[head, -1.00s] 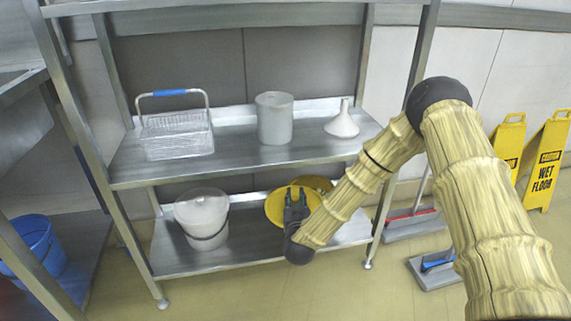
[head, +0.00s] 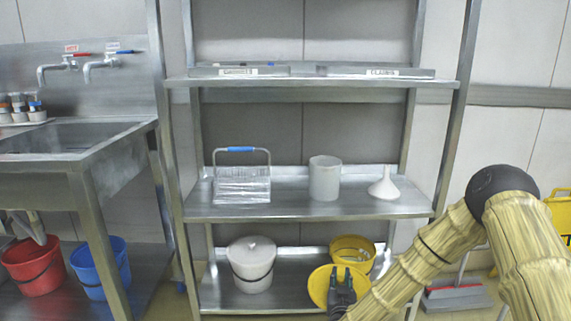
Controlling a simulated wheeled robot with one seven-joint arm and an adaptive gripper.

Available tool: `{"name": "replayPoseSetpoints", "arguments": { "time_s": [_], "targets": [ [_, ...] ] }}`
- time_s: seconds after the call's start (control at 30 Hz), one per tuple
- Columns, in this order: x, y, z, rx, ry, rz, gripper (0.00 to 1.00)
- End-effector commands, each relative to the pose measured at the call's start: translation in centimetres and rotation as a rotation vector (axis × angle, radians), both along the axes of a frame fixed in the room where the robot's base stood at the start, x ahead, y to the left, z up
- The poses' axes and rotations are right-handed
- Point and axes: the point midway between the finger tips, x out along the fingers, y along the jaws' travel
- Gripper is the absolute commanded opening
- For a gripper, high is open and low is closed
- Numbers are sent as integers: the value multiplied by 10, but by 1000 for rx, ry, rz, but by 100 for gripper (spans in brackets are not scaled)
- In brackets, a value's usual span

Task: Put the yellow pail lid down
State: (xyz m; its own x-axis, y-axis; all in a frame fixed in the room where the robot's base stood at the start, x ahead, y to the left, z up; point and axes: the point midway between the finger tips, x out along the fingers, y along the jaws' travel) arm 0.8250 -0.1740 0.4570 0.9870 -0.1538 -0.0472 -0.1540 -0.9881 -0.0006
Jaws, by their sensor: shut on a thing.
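The yellow pail lid (head: 321,285) is a round disc held tilted up in front of the lower shelf. My gripper (head: 342,283) is at its right part, shut on it, and partly covers it. The open yellow pail (head: 353,249) stands on the lower shelf just behind and to the right of the lid. Whether the lid touches the shelf or the pail cannot be told.
A white lidded pail (head: 251,264) stands left on the lower shelf (head: 215,295). A wire basket (head: 241,184), a grey-white canister (head: 325,178) and a funnel (head: 384,186) stand on the middle shelf. A sink and red and blue buckets are at left.

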Motion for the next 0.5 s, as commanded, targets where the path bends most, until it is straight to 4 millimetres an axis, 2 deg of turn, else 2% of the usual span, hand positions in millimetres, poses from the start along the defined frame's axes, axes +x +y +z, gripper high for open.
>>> {"name": "replayPoseSetpoints", "arguments": {
  "time_s": [0.3, 0.5],
  "targets": [
    [-12, -5, 23, -4, 2, 3, 0],
    [-22, -3, 49, -7, 1, 15, 0]
  ]
}}
